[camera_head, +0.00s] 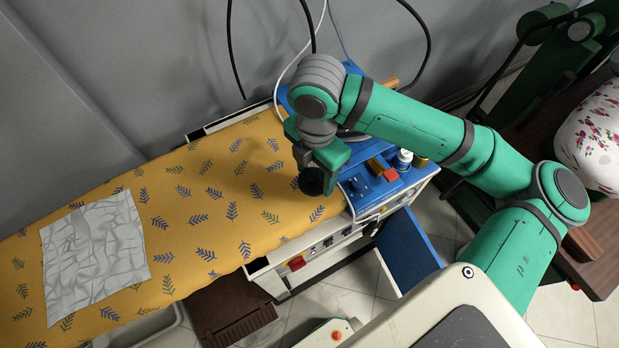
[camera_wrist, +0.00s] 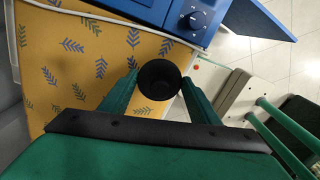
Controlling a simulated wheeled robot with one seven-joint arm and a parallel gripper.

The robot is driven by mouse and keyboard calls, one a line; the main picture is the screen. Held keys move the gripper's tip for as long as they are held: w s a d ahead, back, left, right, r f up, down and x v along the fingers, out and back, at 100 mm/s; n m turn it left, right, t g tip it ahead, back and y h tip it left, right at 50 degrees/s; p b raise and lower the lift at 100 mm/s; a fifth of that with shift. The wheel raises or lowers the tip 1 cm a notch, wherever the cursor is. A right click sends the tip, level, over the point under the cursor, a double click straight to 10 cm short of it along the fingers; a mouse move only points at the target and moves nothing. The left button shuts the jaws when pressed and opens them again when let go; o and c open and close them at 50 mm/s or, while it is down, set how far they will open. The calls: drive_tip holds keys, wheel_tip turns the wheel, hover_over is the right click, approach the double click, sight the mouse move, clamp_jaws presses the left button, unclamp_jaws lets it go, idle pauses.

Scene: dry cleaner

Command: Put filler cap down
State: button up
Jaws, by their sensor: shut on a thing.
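The filler cap is a dark, round black piece (camera_wrist: 159,80) held between the two green fingers of my gripper (camera_wrist: 158,92) in the wrist view. In the head view my gripper (camera_head: 318,172) is over the right end of the yellow ironing board (camera_head: 228,190), beside the blue unit (camera_head: 365,190). The black cap (camera_head: 312,181) shows at the gripper's lower end there. My gripper is shut on it. I cannot tell how high the cap is above the board cover.
A crumpled grey cloth (camera_head: 95,257) lies on the left part of the board. A knob, a red block (camera_head: 381,167) and a small white-capped bottle (camera_head: 403,158) are on the blue unit. A white cable (camera_head: 300,55) hangs behind. The board's middle is clear.

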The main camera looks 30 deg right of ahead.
sight(309, 181)
drive_tip(key=shift+w+a+f, duration=0.2)
drive_tip(key=shift+w+f, duration=0.35)
drive_tip(key=shift+f, duration=0.15)
drive_tip(key=shift+w+f, duration=0.2)
drive_tip(key=shift+f, duration=1.6)
drive_tip(key=shift+a+f, duration=0.1)
drive_tip(key=o, duration=1)
drive_tip(key=shift+o, duration=0.2)
drive_tip(key=r, duration=1.1)
drive_tip(key=shift+w, duration=0.2)
drive_tip(key=shift+s+r, duration=0.25)
drive_tip(key=shift+r, duration=0.4)
